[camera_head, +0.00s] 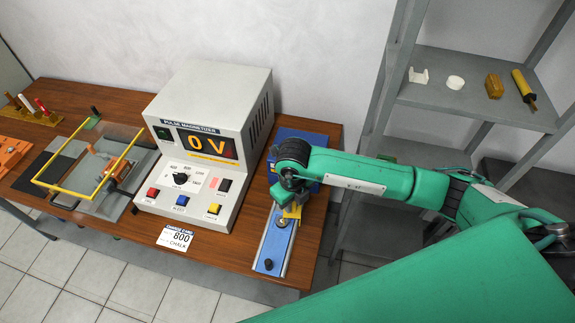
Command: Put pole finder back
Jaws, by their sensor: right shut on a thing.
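My right gripper (290,200) reaches in from the right and points down over the blue slide plate (272,246) at the right end of the table. It is shut on a small yellow piece (293,211), mostly hidden by the fingers. I cannot tell whether this piece is the pole finder. It is close above or touching the plate; I cannot tell which. A wooden rack (34,117) at the far left holds slim pen-like tools, including a white one (25,100) and a red one (41,106). My left gripper is not in view.
The pulse magnetizer (205,150), showing "0 V", stands mid-table. Left of it is a fixture with a yellow frame (65,187). The shelf (440,98) at right holds several small parts.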

